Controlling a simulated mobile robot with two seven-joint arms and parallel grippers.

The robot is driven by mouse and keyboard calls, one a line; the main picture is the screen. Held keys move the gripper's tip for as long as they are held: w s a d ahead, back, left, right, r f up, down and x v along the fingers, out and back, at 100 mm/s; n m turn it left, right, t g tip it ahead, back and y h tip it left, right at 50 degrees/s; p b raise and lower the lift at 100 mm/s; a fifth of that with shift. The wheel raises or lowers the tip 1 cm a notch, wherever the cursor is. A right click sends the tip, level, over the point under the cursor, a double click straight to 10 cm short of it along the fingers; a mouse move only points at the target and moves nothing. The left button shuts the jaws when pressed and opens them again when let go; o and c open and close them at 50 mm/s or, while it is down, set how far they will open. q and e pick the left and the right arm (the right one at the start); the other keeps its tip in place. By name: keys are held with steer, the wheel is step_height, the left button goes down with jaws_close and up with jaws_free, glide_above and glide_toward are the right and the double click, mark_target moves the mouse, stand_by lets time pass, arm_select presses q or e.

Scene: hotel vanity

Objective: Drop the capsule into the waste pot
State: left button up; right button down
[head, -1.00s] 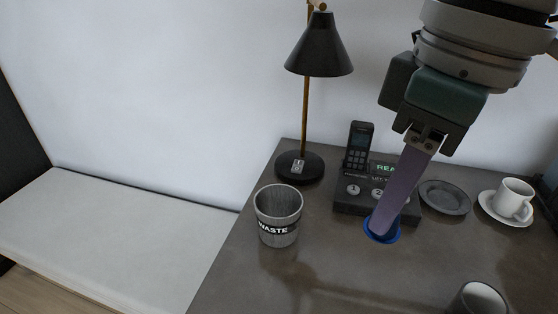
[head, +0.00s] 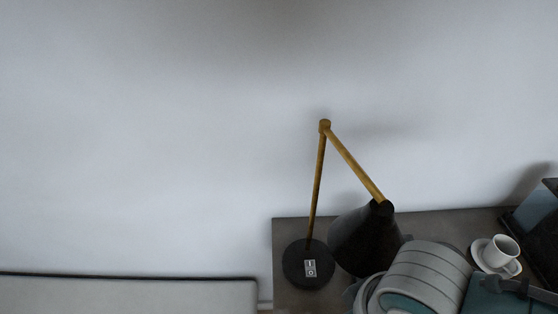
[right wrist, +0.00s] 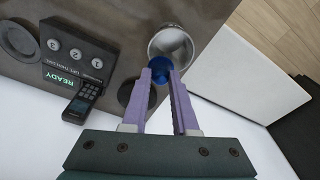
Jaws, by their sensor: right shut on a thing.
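In the right wrist view my right gripper (right wrist: 160,74) is shut on the blue capsule (right wrist: 159,65), held between the tips of its two purple fingers. The grey waste pot (right wrist: 170,36) is just beyond the fingertips, and the capsule overlaps its near rim in the picture. I cannot tell the height of the capsule above the rim. The head view shows only part of my right arm at the bottom; the pot, the capsule and the right fingers are not visible there. My left gripper is not in view.
The black lamp (head: 364,240) stands close beside my right arm in the head view. A white cup (head: 501,250) sits on its saucer at right. The right wrist view shows the phone (right wrist: 82,103), the button panel (right wrist: 78,52) and a dark dish (right wrist: 18,40).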

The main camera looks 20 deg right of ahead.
steer(key=shift+f, duration=0.35)
arm_select(q)
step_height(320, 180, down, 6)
steer(key=b, duration=0.6)
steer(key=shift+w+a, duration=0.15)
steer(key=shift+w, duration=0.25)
arm_select(e)
step_height(320, 180, down, 5)
steer(key=shift+f, duration=0.2)
steer(key=c, duration=0.6)
jaws_free()
